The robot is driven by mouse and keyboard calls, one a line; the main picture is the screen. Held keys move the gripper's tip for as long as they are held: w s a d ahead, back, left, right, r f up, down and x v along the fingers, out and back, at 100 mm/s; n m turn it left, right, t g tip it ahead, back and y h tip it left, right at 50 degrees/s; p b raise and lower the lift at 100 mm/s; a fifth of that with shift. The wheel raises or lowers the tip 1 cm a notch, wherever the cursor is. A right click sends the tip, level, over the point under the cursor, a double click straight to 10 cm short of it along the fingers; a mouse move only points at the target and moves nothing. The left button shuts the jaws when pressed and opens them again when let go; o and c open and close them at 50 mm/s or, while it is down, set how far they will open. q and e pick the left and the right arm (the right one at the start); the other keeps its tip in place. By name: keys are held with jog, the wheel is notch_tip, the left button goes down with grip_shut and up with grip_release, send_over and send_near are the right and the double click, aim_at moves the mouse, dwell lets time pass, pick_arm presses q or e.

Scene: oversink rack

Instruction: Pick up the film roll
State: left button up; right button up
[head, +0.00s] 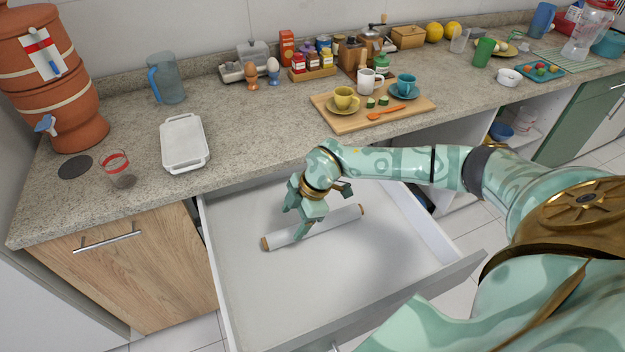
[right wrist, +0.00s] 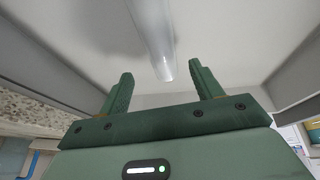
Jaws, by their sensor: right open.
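The film roll (head: 330,224) is a white tube with brown ends, lying slantwise on the floor of the open drawer (head: 250,290). My right gripper (head: 296,222) reaches down into the drawer over the left half of the roll. Its fingers hide a small part of the tube. In the right wrist view the gripper (right wrist: 161,70) is open, and the pale roll (right wrist: 153,35) runs lengthwise in line with the gap between the fingers. I cannot tell whether the fingers touch it. My left gripper is not in view.
The drawer walls surround the gripper, and the rest of the drawer is empty.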

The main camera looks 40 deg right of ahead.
aim_at(286, 232)
jog(key=shift+w+a+f, duration=0.1)
jog(key=shift+a+f, duration=0.15)
jog(key=shift+f, duration=0.3)
jog(key=b+x, duration=0.2)
jog(key=x, duration=0.3)
jog(key=shift+a, duration=0.2)
jog(key=shift+r, duration=0.1)
jog(key=shift+c, duration=0.7)
jog(key=c, duration=1)
